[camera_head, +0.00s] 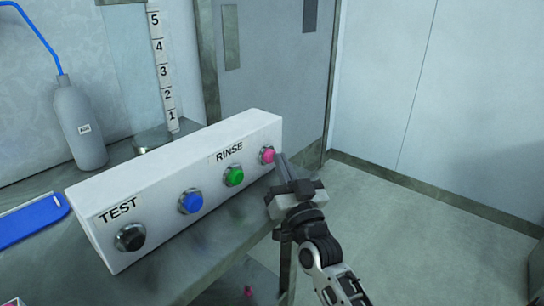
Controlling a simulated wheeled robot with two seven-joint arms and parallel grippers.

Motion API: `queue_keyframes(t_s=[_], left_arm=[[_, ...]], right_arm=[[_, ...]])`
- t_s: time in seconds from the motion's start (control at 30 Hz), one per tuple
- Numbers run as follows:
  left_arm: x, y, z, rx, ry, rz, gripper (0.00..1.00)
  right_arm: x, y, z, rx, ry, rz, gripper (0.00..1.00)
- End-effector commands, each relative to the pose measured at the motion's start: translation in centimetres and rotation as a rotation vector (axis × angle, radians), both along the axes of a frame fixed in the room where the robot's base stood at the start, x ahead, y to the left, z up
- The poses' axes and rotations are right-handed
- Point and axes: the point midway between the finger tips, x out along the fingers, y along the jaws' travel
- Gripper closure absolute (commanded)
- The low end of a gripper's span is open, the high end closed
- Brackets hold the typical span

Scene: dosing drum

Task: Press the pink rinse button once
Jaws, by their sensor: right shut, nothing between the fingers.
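The pink button (267,154) is at the right end of the sloped front of a white button box (180,165), in a metal ring. The box stands on a metal table. My right gripper (283,160) comes in from the lower right. It is shut and empty. Its fingertips appear just right of the pink button, close to it; I cannot tell whether they touch. My left gripper is not in view.
The box also carries a green button (234,176), a blue button (191,201) and a black button (130,237), with labels "RINSE" and "TEST". Behind stand a grey bottle (80,125) with a blue tube and a clear numbered column (140,70). A blue tray (35,220) lies at left. Open floor is at right.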

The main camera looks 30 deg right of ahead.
Motion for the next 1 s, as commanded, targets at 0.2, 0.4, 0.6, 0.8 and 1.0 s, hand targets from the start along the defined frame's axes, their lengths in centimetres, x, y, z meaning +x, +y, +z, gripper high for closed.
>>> queue_keyframes(t_s=[0.2, 0.4, 0.6, 0.8, 1.0], left_arm=[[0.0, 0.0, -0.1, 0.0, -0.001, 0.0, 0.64], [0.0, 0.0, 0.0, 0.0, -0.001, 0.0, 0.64], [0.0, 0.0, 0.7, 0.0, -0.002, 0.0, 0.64], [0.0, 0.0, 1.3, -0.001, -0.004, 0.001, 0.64], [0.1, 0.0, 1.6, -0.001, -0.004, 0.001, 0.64]], right_arm=[[-0.4, -0.3, -1.5, -0.014, 0.033, -0.005, 1.0], [-0.5, -0.3, -1.5, -0.015, 0.033, -0.006, 1.0], [-1.9, -1.0, -1.4, -0.016, 0.036, -0.006, 1.0], [-3.8, -1.8, -1.2, -0.012, 0.028, -0.006, 1.0], [-4.9, -2.2, -0.9, -0.008, 0.021, -0.005, 1.0]])
